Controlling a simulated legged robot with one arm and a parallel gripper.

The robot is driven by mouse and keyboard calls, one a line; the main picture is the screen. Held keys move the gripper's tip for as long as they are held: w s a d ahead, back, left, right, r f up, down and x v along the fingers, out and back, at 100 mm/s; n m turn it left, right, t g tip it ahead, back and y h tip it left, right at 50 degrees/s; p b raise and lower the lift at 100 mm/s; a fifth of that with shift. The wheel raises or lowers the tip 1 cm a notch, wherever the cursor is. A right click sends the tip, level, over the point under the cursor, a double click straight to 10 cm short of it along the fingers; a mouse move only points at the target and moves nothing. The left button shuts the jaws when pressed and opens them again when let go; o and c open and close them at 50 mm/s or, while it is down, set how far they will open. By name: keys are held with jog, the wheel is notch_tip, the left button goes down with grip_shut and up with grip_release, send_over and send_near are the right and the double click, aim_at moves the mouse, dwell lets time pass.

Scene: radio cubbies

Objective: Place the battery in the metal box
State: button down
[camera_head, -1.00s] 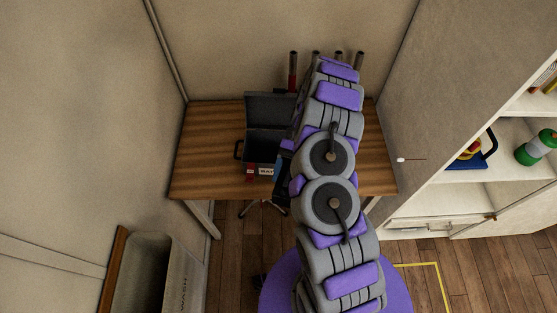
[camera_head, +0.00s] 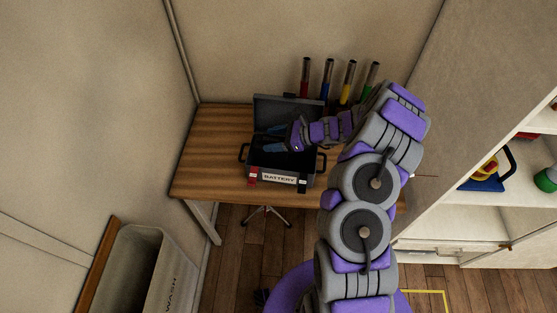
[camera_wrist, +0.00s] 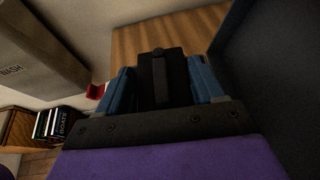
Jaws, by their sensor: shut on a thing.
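The metal box (camera_head: 277,178) stands open on the wooden table, its lid raised at the back and a label reading BATTERY on its front. My gripper (camera_head: 275,143) reaches in from the right, over the box's open top. In the wrist view my gripper (camera_wrist: 165,85) has its two blue fingers shut on the black battery (camera_wrist: 160,72). The battery is hard to pick out in the head view against the dark box interior. I cannot tell whether it touches the box floor.
The wooden table (camera_head: 205,155) is bare left of the box. Several coloured tubes (camera_head: 327,80) stand behind it. A bin marked WASH (camera_head: 150,270) is at lower left. White shelves (camera_head: 480,215) with toys stand at right.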

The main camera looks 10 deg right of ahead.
notch_tip(320, 180, down, 4)
jog(key=shift+f+b, duration=0.2)
jog(key=shift+b, duration=0.3)
jog(key=shift+d+f, duration=0.5)
jog(key=shift+d, duration=0.05)
notch_tip(320, 180, down, 2)
jog(key=shift+f+b, duration=0.2)
jog(key=shift+b, duration=0.2)
jog(key=shift+a+f, duration=0.15)
jog(key=shift+f, duration=0.15)
jog(key=shift+a, duration=0.4)
jog(key=c, duration=0.5)
grip_release()
jog(key=shift+c, duration=0.2)
jog(key=o, duration=0.4)
jog(key=shift+d, duration=0.45)
jog(key=shift+a+r, duration=0.1)
